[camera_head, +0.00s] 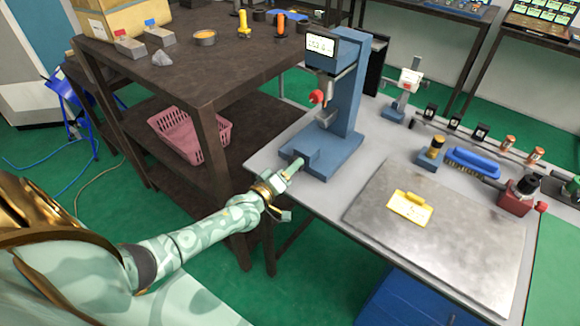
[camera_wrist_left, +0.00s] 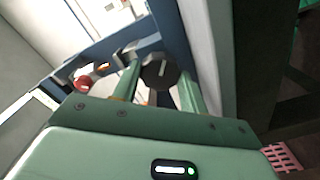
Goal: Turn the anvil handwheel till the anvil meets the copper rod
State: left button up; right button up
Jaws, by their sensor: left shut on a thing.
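The blue bench instrument (camera_head: 350,85) with a lit display stands at the table's left edge; its blue frame also shows in the left wrist view. My left gripper (camera_head: 291,172) is at the front of its base. In the left wrist view my left gripper (camera_wrist_left: 160,90) has its two green fingers on either side of a dark round handwheel (camera_wrist_left: 157,74) with a white line, and it is shut on it. In the head view the handwheel is hidden by the gripper. I cannot clearly make out the anvil or the copper rod. My right gripper is not in view.
A grey plate (camera_head: 450,245) with a yellow piece (camera_head: 410,206) lies on the table to the right. A blue brush (camera_head: 472,163) and a red device (camera_head: 517,195) stand behind it. A dark shelf (camera_head: 205,140) with a pink basket (camera_head: 190,135) stands on the left.

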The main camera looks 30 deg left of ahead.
pick_arm(q)
jog(key=m+p, duration=0.1)
jog(key=m, duration=0.3)
jog(key=shift+m, duration=0.3)
jog(key=m, duration=0.4)
jog(key=shift+m, duration=0.3)
jog(key=m, duration=0.4)
jog(key=shift+f, duration=0.1)
jog(key=m, duration=0.4)
jog(key=m+b, duration=0.1)
jog(key=m, duration=0.3)
jog(key=shift+m, duration=0.3)
jog(key=m+b, duration=0.1)
jog(key=m, duration=0.2)
jog(key=shift+f+m, duration=0.1)
jog(key=shift+m, duration=0.2)
jog(key=m+b, duration=0.2)
jog(key=m, duration=0.2)
jog(key=shift+m, duration=0.3)
jog(key=shift+m+b, duration=1.05)
jog(key=shift+m, duration=1.15)
